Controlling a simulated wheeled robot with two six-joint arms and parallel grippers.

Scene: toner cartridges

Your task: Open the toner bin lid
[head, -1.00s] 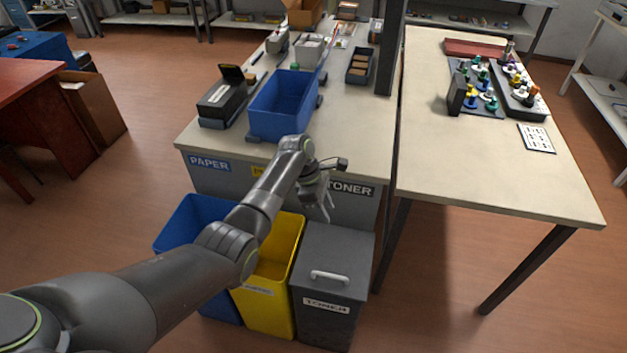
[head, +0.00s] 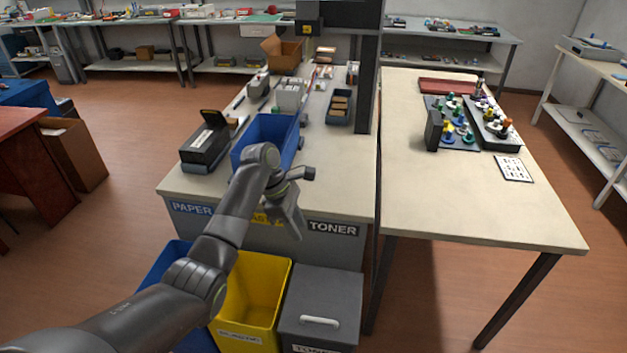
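The toner bin (head: 315,342) is grey and stands on the floor at the bottom centre of the head view. Its flat grey lid (head: 322,292) lies shut on top, with a pale bar handle (head: 319,321) near the front edge. My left gripper (head: 295,228) hangs in front of the table's front panel, above and behind the lid and apart from it. Its fingers point down; I cannot tell how far apart they are. Nothing shows in it. My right gripper is not in view.
A yellow bin (head: 262,280) and a blue bin (head: 165,262) stand left of the toner bin. The table (head: 345,190) behind carries a blue crate (head: 268,130) and a black box (head: 205,145). Open floor lies right of the toner bin, under the side table (head: 480,215).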

